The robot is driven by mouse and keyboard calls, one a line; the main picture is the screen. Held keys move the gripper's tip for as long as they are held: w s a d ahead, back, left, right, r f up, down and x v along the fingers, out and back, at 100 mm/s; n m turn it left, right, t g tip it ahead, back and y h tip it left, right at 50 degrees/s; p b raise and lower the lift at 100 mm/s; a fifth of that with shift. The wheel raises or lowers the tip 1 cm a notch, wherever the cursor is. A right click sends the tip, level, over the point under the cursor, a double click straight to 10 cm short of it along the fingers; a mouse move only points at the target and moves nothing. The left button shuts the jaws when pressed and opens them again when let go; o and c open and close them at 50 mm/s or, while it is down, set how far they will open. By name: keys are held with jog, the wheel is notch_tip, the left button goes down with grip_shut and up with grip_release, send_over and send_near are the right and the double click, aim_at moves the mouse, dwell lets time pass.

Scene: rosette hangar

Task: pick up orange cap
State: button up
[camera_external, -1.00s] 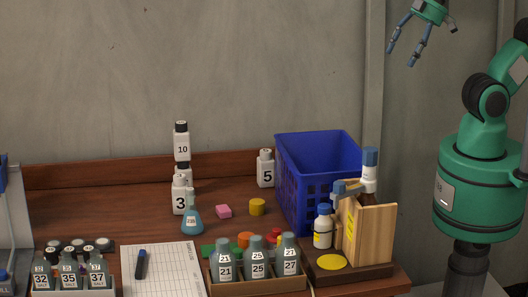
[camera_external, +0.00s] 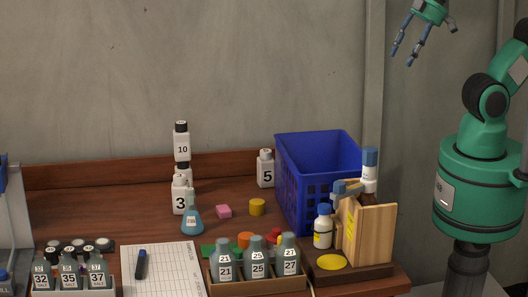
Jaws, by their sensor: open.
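The orange cap (camera_external: 246,239) lies on the table behind the row of bottles 21, 25 and 27. Its lower part is hidden by the bottles in front. Beside it are a green item (camera_external: 220,248) and a red piece (camera_external: 276,234), both partly hidden. My gripper (camera_external: 403,56) hangs high at the upper right, in front of the wall. Its blue fingers are apart, open and empty, far above and to the right of the cap.
A tray with bottles (camera_external: 258,283) stands in front of the cap. A blue basket (camera_external: 302,152) and wooden stand (camera_external: 374,236) are right. The table's back middle has free room.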

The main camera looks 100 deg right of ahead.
jog(key=shift+w+r, duration=0.1)
jog(key=m+g, duration=0.4)
jog(key=g, duration=0.2)
send_over(246, 238)
notch_tip(246, 238, down, 29)
jog(key=shift+m, duration=0.3)
jog(key=shift+f+b, duration=0.8)
jog(key=shift+f, duration=3.65)
